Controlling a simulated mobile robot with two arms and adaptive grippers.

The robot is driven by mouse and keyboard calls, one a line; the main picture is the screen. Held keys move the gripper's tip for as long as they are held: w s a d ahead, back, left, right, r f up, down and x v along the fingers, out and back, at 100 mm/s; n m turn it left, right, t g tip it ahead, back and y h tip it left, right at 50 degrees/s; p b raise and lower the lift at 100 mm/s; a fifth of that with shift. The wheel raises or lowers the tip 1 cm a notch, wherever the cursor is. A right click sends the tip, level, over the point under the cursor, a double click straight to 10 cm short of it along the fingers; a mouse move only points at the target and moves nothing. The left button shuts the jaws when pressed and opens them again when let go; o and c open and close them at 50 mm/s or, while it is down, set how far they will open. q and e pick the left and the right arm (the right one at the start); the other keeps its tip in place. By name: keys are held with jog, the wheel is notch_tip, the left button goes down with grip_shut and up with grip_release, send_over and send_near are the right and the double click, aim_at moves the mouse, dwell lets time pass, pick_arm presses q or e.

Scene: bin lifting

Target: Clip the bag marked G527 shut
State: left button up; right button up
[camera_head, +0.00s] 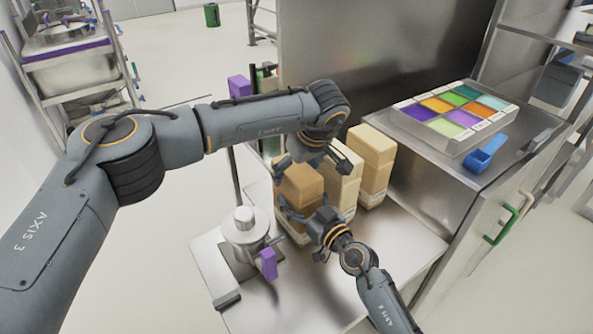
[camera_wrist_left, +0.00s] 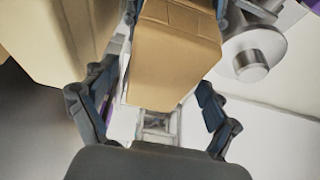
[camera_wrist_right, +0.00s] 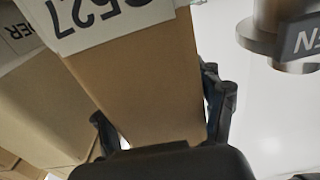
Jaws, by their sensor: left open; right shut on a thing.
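A brown paper bag (camera_head: 299,187) stands at the front of a row of bags on the steel table. In the right wrist view the bag (camera_wrist_right: 150,85) carries a white label reading 527, its first character unclear. My right gripper (camera_head: 302,222) is shut on this bag's lower part. My left gripper (camera_head: 318,160) is open above the bag's top; in the left wrist view its fingers (camera_wrist_left: 155,115) are apart with the brown bag (camera_wrist_left: 165,55) between and beyond them. I cannot make out a clip in or near either gripper.
Two paler bags (camera_head: 343,182) (camera_head: 372,160) stand close behind. A metal canister (camera_head: 243,228) with a purple piece (camera_head: 268,264) stands left of the bag. A tray of coloured compartments (camera_head: 408,126) and a blue scoop (camera_head: 480,159) lie on the right counter.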

jog(key=o, duration=1.8)
jog(key=shift+c, duration=0.2)
pick_arm(q)
jog(key=v, duration=1.1)
jog(key=shift+r, duration=0.25)
pick_arm(e)
jog(key=v, duration=1.2)
pick_arm(q)
jog(key=shift+d, duration=0.1)
